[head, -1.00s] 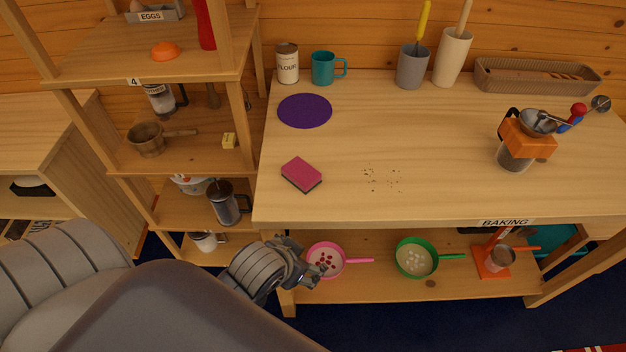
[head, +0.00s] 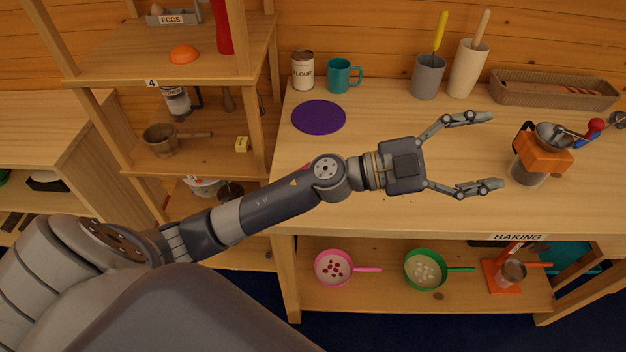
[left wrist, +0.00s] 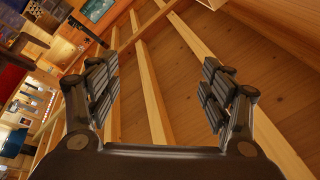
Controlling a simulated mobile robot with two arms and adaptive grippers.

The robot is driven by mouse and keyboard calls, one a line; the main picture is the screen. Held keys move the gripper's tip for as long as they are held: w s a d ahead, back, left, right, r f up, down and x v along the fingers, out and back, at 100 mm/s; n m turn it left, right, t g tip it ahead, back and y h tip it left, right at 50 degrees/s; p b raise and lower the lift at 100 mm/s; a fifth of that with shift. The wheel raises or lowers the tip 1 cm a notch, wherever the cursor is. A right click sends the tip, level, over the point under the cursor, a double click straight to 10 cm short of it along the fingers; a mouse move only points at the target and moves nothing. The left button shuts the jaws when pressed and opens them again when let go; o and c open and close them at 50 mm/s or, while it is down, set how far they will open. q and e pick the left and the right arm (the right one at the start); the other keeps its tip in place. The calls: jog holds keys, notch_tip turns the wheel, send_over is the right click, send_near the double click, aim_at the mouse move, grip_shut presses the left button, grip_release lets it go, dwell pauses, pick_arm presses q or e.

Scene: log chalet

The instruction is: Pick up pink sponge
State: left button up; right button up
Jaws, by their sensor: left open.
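The pink sponge lies on the wooden table, almost wholly hidden behind my left forearm in the head view. Only a thin pink sliver (head: 306,167) shows above the arm's edge. My left gripper (head: 493,151) is open and empty, stretched out over the table to the right of the sponge, its fingers pointing right. In the left wrist view the open fingers (left wrist: 160,85) have nothing between them, and the sponge does not show there. My right gripper is not in view.
On the table (head: 400,110) are a purple round mat (head: 318,117), a flour can (head: 303,70), a teal mug (head: 339,75), utensil holders (head: 428,78), a basket (head: 555,92) and an orange grinder (head: 542,154). A shelf unit (head: 205,60) stands left. Pans (head: 425,268) sit below.

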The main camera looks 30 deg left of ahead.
pick_arm(q)
notch_tip(320, 180, down, 5)
jog(key=s+d+m+g+y, duration=0.1)
jog(key=s+d+m+g, duration=0.1)
jog(key=m+g, duration=0.35)
jog(key=n+g+y, duration=0.5)
jog(key=g+y, duration=0.1)
jog(key=y, duration=1.1)
send_near(310, 164)
jog(key=s+d, duration=0.3)
jog(key=f, duration=0.2)
jog(key=a+f+p, duration=0.1)
jog(key=f, duration=0.1)
jog(key=shift+f, duration=0.3)
jog(key=shift+d+f+p, duration=0.2)
jog(key=shift+f+p, duration=0.2)
jog(key=shift+f, duration=0.15)
jog(key=f, duration=0.1)
jog(key=f+p, duration=0.1)
jog(key=f, duration=0.1)
jog(key=shift+d+f, duration=0.3)
jog(key=shift+f, duration=0.45)
jog(key=c, duration=0.9)
